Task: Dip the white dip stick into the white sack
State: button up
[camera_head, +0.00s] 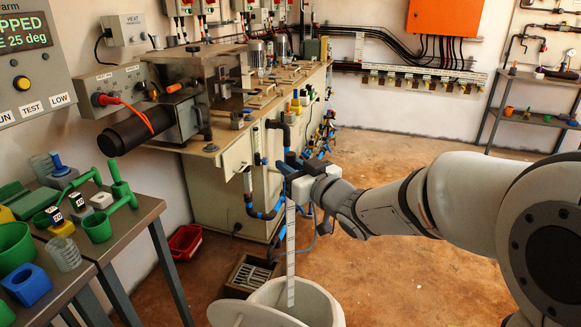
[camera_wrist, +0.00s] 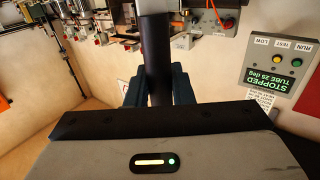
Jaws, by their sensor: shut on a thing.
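The white dip stick (camera_head: 291,245) hangs upright below my gripper (camera_head: 298,176), a long thin strip with marks along it. My gripper is shut on its top end. In the wrist view my gripper (camera_wrist: 160,88) has its dark fingers closed around a dark bar (camera_wrist: 157,45), seemingly the stick's upper part. The white sack (camera_head: 325,300) stands on the floor at the bottom of the head view, partly cut off by the frame. The stick's lower end overlaps the sack's open top in the picture. I cannot tell whether the tip is inside or in front of it.
A metal table (camera_head: 140,212) with green cups and tools is at left. A cream machine bench (camera_head: 225,185) stands behind my gripper. A floor drain box (camera_head: 250,274) and a red tray (camera_head: 186,241) lie left of the sack. The brown floor (camera_head: 420,275) at right is clear.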

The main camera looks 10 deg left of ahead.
jog(key=b, duration=2.4)
send_over(291, 293)
notch_tip(291, 293, down, 28)
jog(key=shift+w+a+f, duration=0.1)
notch_tip(291, 293, down, 3)
jog(key=shift+r+b, duration=0.1)
jog(key=shift+b, duration=0.85)
jog(key=shift+f, duration=6.5)
jog(key=shift+r+p, duration=0.1)
jog(key=shift+p, duration=0.2)
